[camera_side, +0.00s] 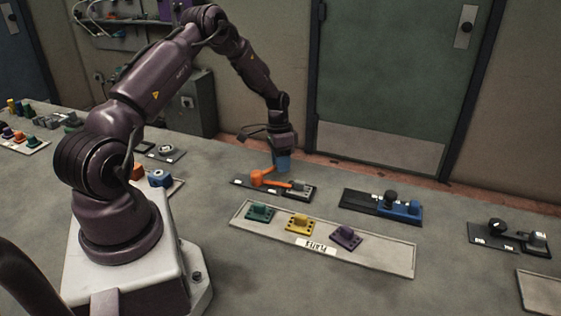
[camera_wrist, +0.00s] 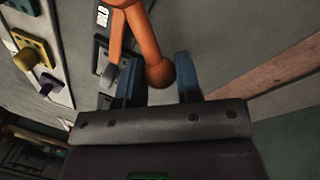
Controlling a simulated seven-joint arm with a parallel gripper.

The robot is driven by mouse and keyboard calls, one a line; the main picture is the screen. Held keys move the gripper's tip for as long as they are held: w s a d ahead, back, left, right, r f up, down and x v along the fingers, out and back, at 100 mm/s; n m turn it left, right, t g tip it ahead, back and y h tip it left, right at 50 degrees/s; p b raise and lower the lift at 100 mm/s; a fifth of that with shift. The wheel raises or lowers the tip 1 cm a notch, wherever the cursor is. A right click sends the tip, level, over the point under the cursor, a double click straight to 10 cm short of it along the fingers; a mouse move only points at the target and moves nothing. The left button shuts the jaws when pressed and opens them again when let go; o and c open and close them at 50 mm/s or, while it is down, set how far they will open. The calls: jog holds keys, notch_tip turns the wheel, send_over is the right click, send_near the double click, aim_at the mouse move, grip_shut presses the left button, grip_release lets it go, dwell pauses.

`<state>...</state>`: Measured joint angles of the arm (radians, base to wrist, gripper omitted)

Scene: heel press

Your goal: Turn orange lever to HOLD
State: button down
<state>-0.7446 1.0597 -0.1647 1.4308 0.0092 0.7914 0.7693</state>
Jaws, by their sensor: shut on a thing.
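The orange lever (camera_side: 272,181) is mounted on a dark base plate (camera_side: 238,182) on the grey table, below my arm's end. My gripper (camera_side: 282,165) is lowered over it with its blue fingers. In the wrist view the lever's orange rod (camera_wrist: 143,35) ends in a round knob (camera_wrist: 160,73) between the two fingers of my gripper (camera_wrist: 160,82). My gripper is shut on this knob end. A white label (camera_wrist: 102,16) with dark letters lies beside the rod, only partly readable. Other small labels on the plate are too small to read.
A pale tray (camera_side: 385,258) with green, yellow and purple parts lies in front of the lever.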

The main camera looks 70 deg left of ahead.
jog(key=shift+d, duration=0.1)
jog(key=c, duration=0.8)
grip_release()
notch_tip(320, 180, up, 13)
jog(key=a, duration=0.2)
jog(key=shift+w+a, duration=0.15)
jog(key=shift+a, duration=0.15)
jog(key=shift+f, duration=0.15)
jog(key=s+d+r+t, duration=0.2)
jog(key=s+d+r, duration=0.4)
jog(key=d, duration=0.3)
jog(key=s+d+r+n+t+y, duration=0.1)
jog(key=s+d+r+t, duration=0.1)
jog(key=s+d+r, duration=0.4)
jog(key=s+d+r+t+y, duration=0.1)
jog(key=s+d+r, duration=0.6)
jog(key=d, duration=0.5)
jog(key=shift+d+r+t, duration=0.3)
jog(key=shift+r+t, duration=0.05)
jog(key=shift+t, duration=0.05)
